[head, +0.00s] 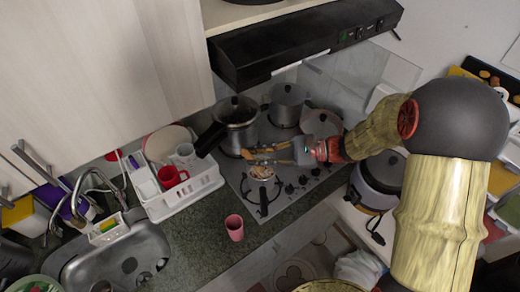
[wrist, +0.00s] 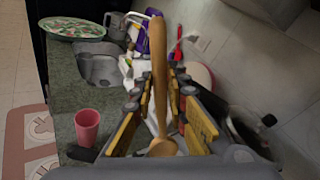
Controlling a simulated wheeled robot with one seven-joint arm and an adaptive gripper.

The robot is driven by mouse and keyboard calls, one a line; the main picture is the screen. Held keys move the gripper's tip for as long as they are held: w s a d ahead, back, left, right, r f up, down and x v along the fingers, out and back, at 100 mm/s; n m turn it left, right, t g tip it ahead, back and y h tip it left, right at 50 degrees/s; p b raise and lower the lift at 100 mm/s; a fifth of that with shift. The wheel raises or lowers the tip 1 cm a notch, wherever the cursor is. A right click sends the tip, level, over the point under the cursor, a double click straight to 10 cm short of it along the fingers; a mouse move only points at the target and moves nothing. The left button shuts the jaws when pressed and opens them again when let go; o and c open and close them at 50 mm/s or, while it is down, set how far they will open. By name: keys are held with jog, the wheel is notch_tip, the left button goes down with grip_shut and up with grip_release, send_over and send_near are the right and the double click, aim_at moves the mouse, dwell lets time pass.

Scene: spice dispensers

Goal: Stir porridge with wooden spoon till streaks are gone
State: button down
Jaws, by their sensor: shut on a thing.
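My gripper (head: 272,153) reaches in from the right over the stove, its yellow-padded fingers pointing left. In the wrist view the wooden spoon (wrist: 158,75) runs up the middle between the fingers, and the gripper is shut on it. A rounded end (wrist: 162,147) of the spoon shows low between the fingers.
A pressure cooker (head: 236,120) and a steel pot (head: 287,103) stand behind on the stove. A white dish rack (head: 190,200) with a red mug (head: 172,177) is left. A pink cup (head: 234,227) stands on the counter's front. A rice cooker (head: 378,180) stands right.

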aim_at(261, 169)
jog(key=shift+w+d+f+b, duration=0.3)
jog(key=shift+w+f+b, duration=0.3)
jog(key=shift+f+b, duration=0.95)
jog(key=shift+w+d+f+b, duration=0.3)
jog(key=shift+w+f+b, duration=0.4)
jog(key=shift+f, duration=1.6)
jog(key=shift+w+d+f+b, duration=0.3)
jog(key=shift+w+f+b, duration=0.2)
jog(key=shift+f+b, duration=1.05)
jog(key=shift+f+p, duration=0.35)
jog(key=shift+p, duration=0.05)
